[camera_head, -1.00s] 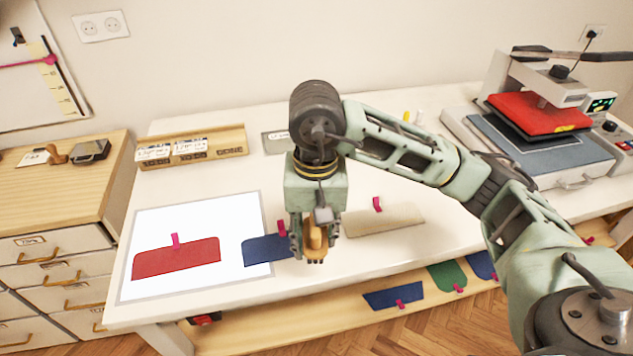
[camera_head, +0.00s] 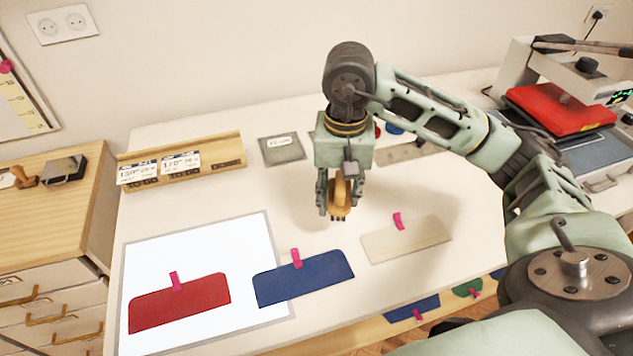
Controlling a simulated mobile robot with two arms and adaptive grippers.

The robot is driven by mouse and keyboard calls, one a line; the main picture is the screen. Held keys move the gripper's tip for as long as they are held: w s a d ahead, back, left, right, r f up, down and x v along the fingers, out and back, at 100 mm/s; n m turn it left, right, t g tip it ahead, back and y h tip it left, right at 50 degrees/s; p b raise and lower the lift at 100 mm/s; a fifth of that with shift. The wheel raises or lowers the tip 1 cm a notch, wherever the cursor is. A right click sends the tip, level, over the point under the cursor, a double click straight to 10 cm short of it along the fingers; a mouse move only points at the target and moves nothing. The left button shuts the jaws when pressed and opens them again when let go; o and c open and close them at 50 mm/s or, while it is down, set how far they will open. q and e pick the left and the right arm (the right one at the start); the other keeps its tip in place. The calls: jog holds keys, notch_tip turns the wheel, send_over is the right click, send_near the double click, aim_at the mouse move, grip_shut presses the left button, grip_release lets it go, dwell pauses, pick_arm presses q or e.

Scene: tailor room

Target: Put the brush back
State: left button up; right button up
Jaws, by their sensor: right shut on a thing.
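My right gripper (camera_head: 338,212) is shut on a small orange-brown wooden thing, which looks like the brush (camera_head: 342,196). It holds it upright between its fingers, above the middle of the white table. The fingers hide part of the brush, and I cannot see its bristles clearly. My left gripper is not in view.
A white sheet (camera_head: 215,252) lies at the front left with a red piece (camera_head: 180,303); a blue piece (camera_head: 303,278) overlaps its edge. A beige piece (camera_head: 406,240) lies right. A wooden card rack (camera_head: 228,155) and grey plate (camera_head: 282,150) stand behind. A heat press (camera_head: 560,110) is far right.

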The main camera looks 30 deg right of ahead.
jog(key=w+d+f+p, duration=0.1)
jog(key=w+f, duration=0.1)
jog(key=w, duration=0.1)
jog(key=w+d+f+p, duration=0.1)
jog(key=w+f, duration=0.1)
jog(key=w, duration=0.1)
jog(key=w+d+f+p, duration=0.1)
jog(key=w+d+f, duration=0.1)
jog(key=w, duration=0.1)
jog(key=shift+w, duration=0.35)
jog(key=shift+w+d+f+p, duration=0.3)
jog(key=shift+w+f+p, duration=0.2)
jog(key=shift+f, duration=0.25)
notch_tip(320, 180, down, 2)
jog(key=shift+s+f+p, duration=0.15)
jog(key=shift+f+p, duration=0.05)
jog(key=shift+p, duration=0.4)
jog(key=shift+f, duration=0.55)
jog(key=o, duration=1.2)
jog(key=shift+f, duration=0.1)
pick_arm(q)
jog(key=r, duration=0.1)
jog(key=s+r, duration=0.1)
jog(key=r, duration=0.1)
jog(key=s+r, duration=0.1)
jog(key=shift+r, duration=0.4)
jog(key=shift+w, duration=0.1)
